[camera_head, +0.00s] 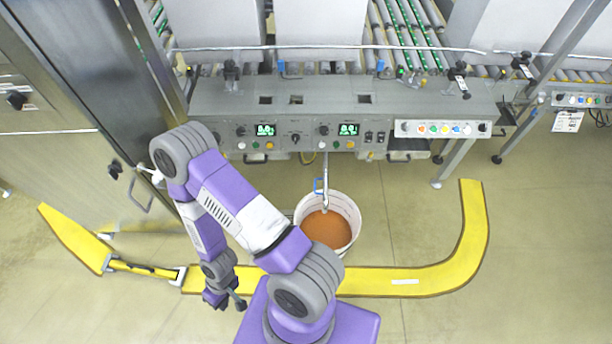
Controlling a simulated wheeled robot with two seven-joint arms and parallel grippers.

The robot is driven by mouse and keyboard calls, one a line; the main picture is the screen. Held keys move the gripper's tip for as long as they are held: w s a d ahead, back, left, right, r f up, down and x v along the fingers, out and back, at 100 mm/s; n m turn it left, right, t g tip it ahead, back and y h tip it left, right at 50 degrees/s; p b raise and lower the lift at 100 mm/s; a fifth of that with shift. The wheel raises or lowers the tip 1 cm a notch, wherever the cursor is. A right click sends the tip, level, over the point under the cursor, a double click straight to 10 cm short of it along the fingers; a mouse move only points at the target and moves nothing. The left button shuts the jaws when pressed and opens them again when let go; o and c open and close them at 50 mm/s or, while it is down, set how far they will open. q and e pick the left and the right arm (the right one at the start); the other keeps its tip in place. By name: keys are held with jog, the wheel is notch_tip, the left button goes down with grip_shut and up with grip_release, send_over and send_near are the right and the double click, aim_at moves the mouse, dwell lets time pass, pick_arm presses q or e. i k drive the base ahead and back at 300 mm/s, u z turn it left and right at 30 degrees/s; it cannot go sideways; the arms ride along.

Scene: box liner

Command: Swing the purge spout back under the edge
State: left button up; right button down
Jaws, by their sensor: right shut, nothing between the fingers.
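The purge spout (325,172) is a thin metal pipe that comes out from under the front edge of the grey machine panel. It points toward the front, and its end hangs over a white bucket (357,222). A blue handle or clip (317,186) sits beside the pipe. The bucket holds orange-brown material (325,229). My right gripper (238,300) is small and dark, to the lower left of the bucket and well apart from the spout. It is shut and empty. My left gripper is not in view.
The control panel (300,128) has knobs and two green displays. A steel cabinet (75,150) with handles stands at left. A yellow floor barrier (400,281) curves around the bucket's front and right. Bare floor (400,220) lies to the right of the bucket.

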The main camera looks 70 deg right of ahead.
aim_at(325, 178)
jog(key=i, duration=0.65)
jog(key=z, duration=3.2)
jog(key=i, duration=0.55)
jog(key=z, duration=0.8)
